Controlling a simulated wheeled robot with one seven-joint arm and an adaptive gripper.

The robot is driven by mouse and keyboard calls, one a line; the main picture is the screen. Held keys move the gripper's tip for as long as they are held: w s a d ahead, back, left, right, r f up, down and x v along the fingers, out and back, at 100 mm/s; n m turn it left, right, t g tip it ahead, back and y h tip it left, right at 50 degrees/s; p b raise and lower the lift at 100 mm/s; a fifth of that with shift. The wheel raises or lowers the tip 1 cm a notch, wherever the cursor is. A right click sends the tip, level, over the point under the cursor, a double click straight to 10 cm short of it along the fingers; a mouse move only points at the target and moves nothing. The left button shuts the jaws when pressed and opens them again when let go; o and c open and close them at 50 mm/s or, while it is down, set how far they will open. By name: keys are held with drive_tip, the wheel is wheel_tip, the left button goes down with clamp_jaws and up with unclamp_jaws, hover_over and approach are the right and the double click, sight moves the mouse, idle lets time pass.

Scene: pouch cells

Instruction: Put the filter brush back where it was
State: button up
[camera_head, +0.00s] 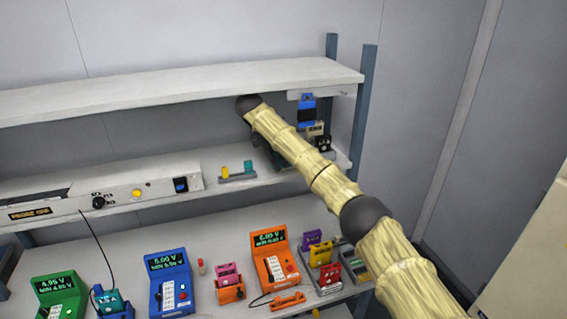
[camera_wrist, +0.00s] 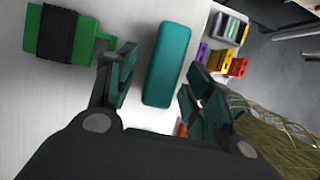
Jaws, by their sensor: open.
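My gripper (camera_wrist: 157,73) is open in the wrist view, with dark teal finger pads. A smooth teal bar with rounded edges (camera_wrist: 167,65) lies between and just beyond the fingers on a pale surface; I cannot tell whether they touch it. A green block with a black wrapped or bristly band (camera_wrist: 70,38) lies left of the left finger. I cannot tell for sure which of these is the filter brush. In the head view my arm reaches in under the top shelf, and my gripper is mostly hidden behind it.
The top shelf (camera_head: 180,84) is close above my arm. A small rack with yellow and teal pieces (camera_head: 238,175) stands on the middle shelf, left of the arm. A blue item (camera_head: 306,111) hangs at right. Coloured meters, including an orange one (camera_head: 275,258), crowd the bench below.

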sight(249, 163)
drive_tip(key=s+a+b, duration=0.1)
drive_tip(key=a, duration=0.1)
drive_tip(key=a+b, duration=0.1)
drive_tip(key=a, duration=0.2)
drive_tip(key=s+a+b, duration=0.1)
drive_tip(key=a, duration=0.2)
drive_tip(key=shift+s+a, duration=0.1)
drive_tip(key=shift+s, duration=0.2)
drive_tip(key=shift+s+a+b, duration=0.25)
drive_tip(key=shift+a+b, duration=0.1)
drive_tip(key=shift+a, duration=0.25)
drive_tip(key=shift+a, duration=0.1)
